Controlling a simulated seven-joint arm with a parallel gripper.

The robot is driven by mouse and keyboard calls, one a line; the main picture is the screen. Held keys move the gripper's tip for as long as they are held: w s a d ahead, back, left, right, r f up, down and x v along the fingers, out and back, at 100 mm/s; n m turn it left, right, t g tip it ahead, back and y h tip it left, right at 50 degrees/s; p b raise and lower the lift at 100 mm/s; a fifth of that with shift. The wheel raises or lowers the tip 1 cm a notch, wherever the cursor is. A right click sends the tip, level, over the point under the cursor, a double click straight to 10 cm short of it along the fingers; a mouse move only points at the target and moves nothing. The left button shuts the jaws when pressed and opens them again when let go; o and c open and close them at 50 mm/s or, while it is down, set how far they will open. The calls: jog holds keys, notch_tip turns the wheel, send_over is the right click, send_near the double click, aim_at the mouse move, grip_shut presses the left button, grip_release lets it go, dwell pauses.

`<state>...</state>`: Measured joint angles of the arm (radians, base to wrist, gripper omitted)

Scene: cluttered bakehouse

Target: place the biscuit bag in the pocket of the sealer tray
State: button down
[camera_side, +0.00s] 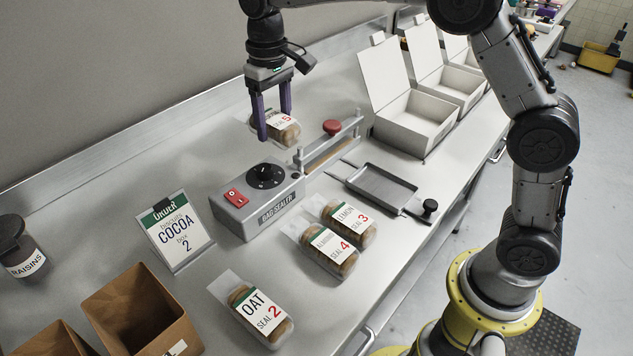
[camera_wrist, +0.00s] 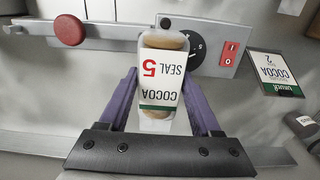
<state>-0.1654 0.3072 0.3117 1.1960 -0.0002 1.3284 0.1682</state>
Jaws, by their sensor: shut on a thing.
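My gripper (camera_side: 271,116) has purple fingers and is shut on a biscuit bag (camera_side: 281,129), holding it behind the bag sealer. In the wrist view the bag (camera_wrist: 163,82) sits between the fingers (camera_wrist: 163,90), its label reading COCOA SEAL 5 upside down. The bag sealer (camera_side: 262,203) is a grey box with a dial, a red switch and a sealing bar with a red knob (camera_side: 332,127). The sealer tray (camera_side: 381,187) is a dark shallow tray in front of the bar. Its pocket looks empty.
Bags labelled SEAL 4 (camera_side: 329,250), LEMON SEAL 3 (camera_side: 349,222) and OAT SEAL 2 (camera_side: 258,312) lie in front of the sealer. An order card (camera_side: 175,232) reads COCOA box 2. Open white boxes (camera_side: 412,118) stand at the right back; brown boxes (camera_side: 140,312) stand front left.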

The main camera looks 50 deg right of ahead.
jog(key=w+d+f+m, duration=0.2)
jog(key=d+m, duration=0.1)
jog(key=m, duration=0.3)
jog(key=w+d+f+m, duration=0.2)
jog(key=w+d+m, duration=0.1)
jog(key=m, duration=0.3)
jog(key=w+d+f+m, duration=0.3)
jog(key=d+m, duration=0.2)
jog(key=m, duration=0.1)
jog(key=shift+d, duration=0.25)
jog(key=shift+f, duration=2.7)
jog(key=shift+f, duration=0.1)
jog(key=shift+c, duration=0.4)
grip_release()
jog(key=shift+f, duration=0.1)
